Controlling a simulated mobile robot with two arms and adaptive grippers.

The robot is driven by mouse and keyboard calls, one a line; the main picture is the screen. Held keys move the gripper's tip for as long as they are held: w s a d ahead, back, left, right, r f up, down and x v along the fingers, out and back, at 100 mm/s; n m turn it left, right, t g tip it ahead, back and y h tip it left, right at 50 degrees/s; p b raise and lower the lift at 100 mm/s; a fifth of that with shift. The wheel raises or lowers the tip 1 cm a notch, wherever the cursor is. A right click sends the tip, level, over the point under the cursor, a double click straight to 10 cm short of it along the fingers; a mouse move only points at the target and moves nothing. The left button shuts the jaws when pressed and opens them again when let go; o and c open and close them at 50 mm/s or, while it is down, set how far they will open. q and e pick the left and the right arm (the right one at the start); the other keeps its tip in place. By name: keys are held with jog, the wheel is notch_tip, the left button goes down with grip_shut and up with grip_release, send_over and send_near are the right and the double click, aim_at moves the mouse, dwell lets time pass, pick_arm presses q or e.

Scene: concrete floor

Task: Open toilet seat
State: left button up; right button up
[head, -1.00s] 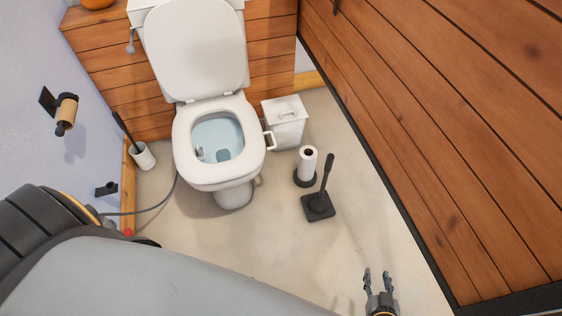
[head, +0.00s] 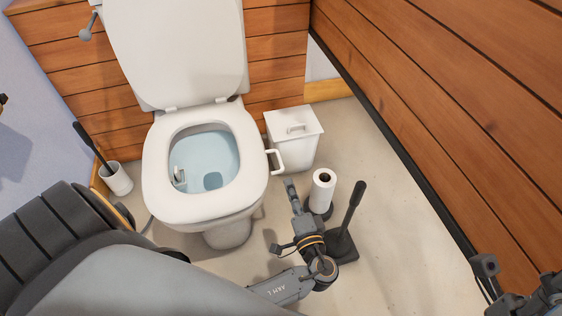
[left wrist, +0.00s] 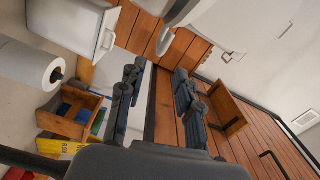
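The white toilet (head: 225,228) stands at the upper middle of the head view. Its lid (head: 178,50) is raised against the back. The seat ring (head: 155,185) lies flat on the bowl, with water showing inside. A small white handle (head: 280,161) sticks out from the seat's right side. My left gripper (head: 292,187) is just below and right of this handle in the picture, apparently apart from it. In the left wrist view its two fingers (left wrist: 156,78) are spread with nothing between them. My right gripper (head: 530,297) is cut off at the lower right corner.
A white lidded bin (head: 293,145) stands right of the toilet. A paper roll holder (head: 322,188) and a black-handled plunger (head: 350,215) are close beside my left gripper. A toilet brush (head: 116,180) stands at left. A plank wall (head: 470,110) bounds the right; floor (head: 400,235) is clear before it.

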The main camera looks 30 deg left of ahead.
aim_at(276, 151)
pick_arm(q)
jog(key=b+x, duration=0.2)
jog(key=x, duration=0.9)
jog(key=shift+w+a, duration=0.2)
jog(key=shift+a, duration=0.15)
jog(key=shift+c, duration=0.2)
grip_shut()
